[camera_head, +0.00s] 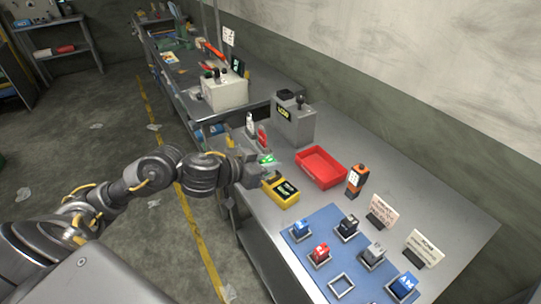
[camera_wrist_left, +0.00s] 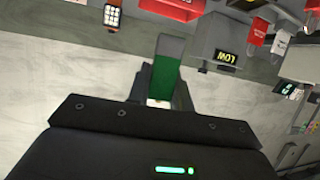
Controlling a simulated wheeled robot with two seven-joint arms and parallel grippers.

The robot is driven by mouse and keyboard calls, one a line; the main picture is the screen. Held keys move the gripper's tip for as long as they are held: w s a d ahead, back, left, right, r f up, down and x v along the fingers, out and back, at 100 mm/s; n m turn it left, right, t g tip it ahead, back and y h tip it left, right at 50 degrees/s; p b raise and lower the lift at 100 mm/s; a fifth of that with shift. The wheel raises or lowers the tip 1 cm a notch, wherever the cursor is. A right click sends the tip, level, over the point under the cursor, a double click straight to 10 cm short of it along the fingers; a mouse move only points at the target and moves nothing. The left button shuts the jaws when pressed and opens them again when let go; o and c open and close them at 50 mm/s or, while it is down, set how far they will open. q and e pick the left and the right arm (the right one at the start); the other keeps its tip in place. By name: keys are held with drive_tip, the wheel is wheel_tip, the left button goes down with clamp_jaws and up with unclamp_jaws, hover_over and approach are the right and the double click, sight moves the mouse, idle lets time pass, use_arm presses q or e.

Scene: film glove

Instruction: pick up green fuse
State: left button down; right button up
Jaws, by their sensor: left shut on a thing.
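In the left wrist view, my left gripper (camera_wrist_left: 160,92) is shut on the green fuse (camera_wrist_left: 163,76), a green block with a grey end that sticks out beyond the fingers. In the head view my left gripper (camera_head: 262,165) is above the left edge of the grey table, just behind the yellow device. A bright green patch shows at the gripper there; I cannot tell whether it is the fuse or a light. An empty square frame (camera_head: 341,286) lies on the blue mat (camera_head: 318,225). My right gripper is not in view.
Blue, red, black and grey blocks sit in frames on the mat. The table's right side is clear.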

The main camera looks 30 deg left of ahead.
use_arm(q)
drive_tip(key=shift+s+d+r+p, duration=0.3)
drive_tip(key=shift+s+r+p, duration=0.1)
drive_tip(key=shift+s+p, duration=0.4)
drive_tip(key=shift+s+d+r+p, duration=0.3)
drive_tip(key=shift+s+r+p, duration=0.05)
drive_tip(key=shift+s+p, duration=0.45)
drive_tip(key=shift+s+d+r+p, duration=0.3)
drive_tip(key=shift+s+r+p, duration=0.1)
drive_tip(key=shift+s+p, duration=0.4)
